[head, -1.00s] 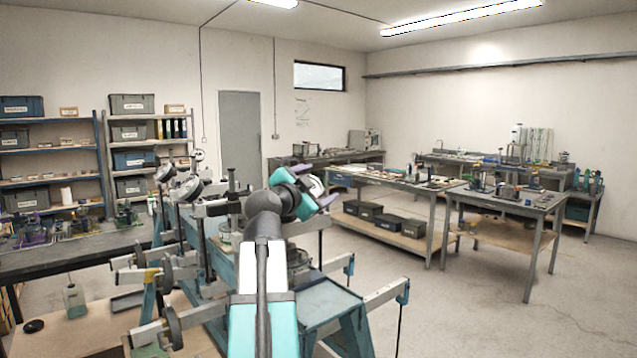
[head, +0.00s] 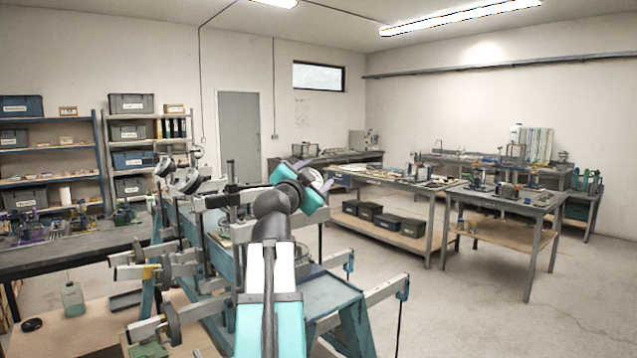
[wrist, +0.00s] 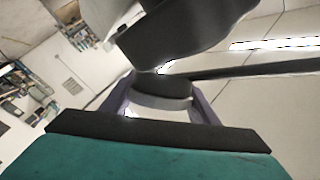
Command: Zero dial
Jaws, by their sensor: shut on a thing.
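My gripper (wrist: 160,100) has two purple fingers, one on each side of a short round dark-and-grey piece (wrist: 163,88) that looks like a knob or dial rim. The fingers are shut on it. A large dark body (wrist: 185,35) stands just beyond it in the wrist view and fills the top. In the head view my gripper (head: 315,177) is at the end of my teal and white arm, with a pale round face between the fingers. My arm hides what lies behind. Any scale or pointer is too small to read.
A blue metal rig (head: 335,296) with several beams stands under and left of my arm. Round gauges (head: 188,180) sit on its left part. A bench (head: 400,183) with parts stands behind, another table (head: 510,199) at right. The floor at right is clear.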

